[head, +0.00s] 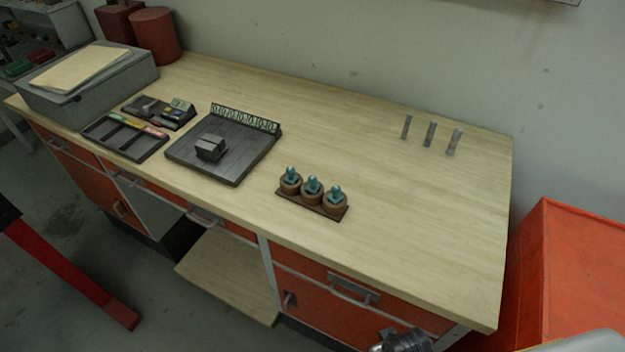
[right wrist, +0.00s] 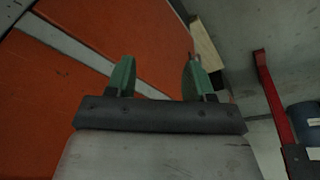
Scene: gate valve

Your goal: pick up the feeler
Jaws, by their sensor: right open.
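I cannot tell for sure which thing is the feeler. In the head view, a small dark tray (head: 158,113) on the bench holds a few small tools, too small to make out. Three grey upright pieces (head: 430,134) stand at the bench's back right. A brown holder (head: 312,198) carries three teal-topped pieces near the front middle. My right gripper (right wrist: 157,75) is open and empty in the right wrist view, its green fingers apart in front of orange cabinet fronts. My left gripper is not in view.
The wooden bench top (head: 400,190) has free room at its middle and right. A dark plate (head: 195,165) with a grey block (head: 210,147), a compartment tray (head: 128,143) and a grey box (head: 90,95) occupy the left. An orange cabinet (head: 580,250) stands at right.

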